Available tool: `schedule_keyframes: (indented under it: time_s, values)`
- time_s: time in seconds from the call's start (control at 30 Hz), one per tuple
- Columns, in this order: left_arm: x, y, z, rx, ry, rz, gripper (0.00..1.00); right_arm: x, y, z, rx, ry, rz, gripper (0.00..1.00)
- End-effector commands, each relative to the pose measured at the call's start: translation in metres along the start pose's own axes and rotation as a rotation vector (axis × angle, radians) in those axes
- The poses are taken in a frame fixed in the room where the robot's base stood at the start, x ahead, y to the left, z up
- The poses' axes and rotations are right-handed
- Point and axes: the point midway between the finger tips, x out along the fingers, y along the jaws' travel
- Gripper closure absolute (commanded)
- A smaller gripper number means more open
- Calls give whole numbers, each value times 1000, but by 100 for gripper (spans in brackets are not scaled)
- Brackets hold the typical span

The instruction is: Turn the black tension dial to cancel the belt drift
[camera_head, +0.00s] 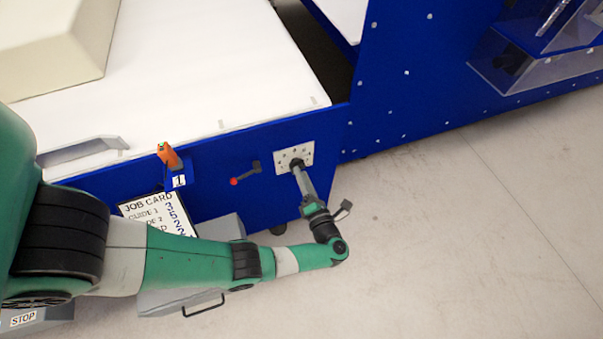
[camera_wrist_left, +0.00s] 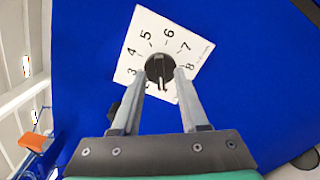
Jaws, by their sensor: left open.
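The black tension dial (camera_wrist_left: 159,66) sits on a white square plate (camera_wrist_left: 151,31) with printed numbers; 3 to 8 are legible in the left wrist view. A pale pointer mark on the dial faces the bottom of that view. My left gripper (camera_wrist_left: 160,74) is open, with one finger on each side of the dial; I cannot tell whether they touch it. In the head view my left gripper (camera_head: 299,168) reaches the plate (camera_head: 307,149) on the blue machine side and largely hides the dial. The white belt (camera_head: 210,70) lies above. My right gripper is not in view.
A red-tipped lever (camera_head: 234,181) and an orange part (camera_head: 168,154) are on the blue side left of the plate. The job card (camera_head: 160,213) is partly behind my arm. A cream foam block (camera_head: 55,45) rests on the belt. Floor at right is clear.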

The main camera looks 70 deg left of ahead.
Motion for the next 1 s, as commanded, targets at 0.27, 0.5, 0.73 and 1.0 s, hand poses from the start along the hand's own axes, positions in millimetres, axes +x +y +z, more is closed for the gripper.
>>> schedule_keyframes:
  time_s: [0.27,0.5,0.73,1.0]
  values:
    - [11,0,0,1,-1,-1,56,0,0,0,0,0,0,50]
    - [11,0,0,1,-1,-1,81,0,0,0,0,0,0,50]
    - [11,0,0,1,-1,0,100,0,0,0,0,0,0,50]
    - [11,0,0,6,-1,0,100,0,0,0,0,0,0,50]
